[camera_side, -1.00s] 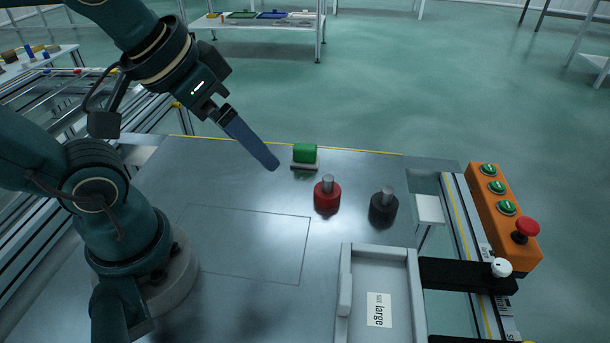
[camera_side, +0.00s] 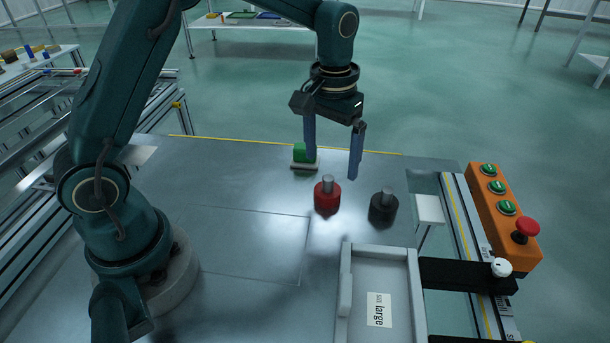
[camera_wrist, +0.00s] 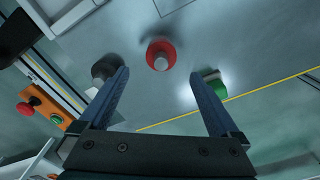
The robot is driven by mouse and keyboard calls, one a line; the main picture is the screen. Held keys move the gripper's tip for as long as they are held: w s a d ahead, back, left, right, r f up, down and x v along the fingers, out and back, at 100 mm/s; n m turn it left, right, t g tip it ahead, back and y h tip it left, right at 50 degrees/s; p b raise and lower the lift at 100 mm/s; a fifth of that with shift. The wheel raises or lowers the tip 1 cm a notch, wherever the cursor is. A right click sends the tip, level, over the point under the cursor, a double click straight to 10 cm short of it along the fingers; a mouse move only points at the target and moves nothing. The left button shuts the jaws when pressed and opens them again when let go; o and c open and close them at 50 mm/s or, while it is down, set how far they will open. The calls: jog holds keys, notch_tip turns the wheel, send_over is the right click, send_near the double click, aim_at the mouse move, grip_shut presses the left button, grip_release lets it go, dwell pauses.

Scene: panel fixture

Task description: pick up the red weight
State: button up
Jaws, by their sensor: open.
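The red weight (camera_side: 327,199) stands upright on the metal table, with a silver knob on top. In the wrist view the red weight (camera_wrist: 160,53) shows beyond the fingertips, between the lines of the two fingers. My gripper (camera_side: 333,166) is open and empty, fingers pointing down, above the table on the far side of the red weight and apart from it. In the wrist view my gripper (camera_wrist: 164,76) has its two blue fingers wide apart.
A black weight (camera_side: 383,208) stands just right of the red one. A green block (camera_side: 304,153) on a small base is behind it, partly covered by a finger. A grey tray (camera_side: 346,290) is in front, and an orange button box (camera_side: 503,215) is at the right.

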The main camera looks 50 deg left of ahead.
aim_at(329, 177)
jog(key=shift+s+f, duration=0.2)
jog(key=shift+f, duration=2.8)
grip_shut()
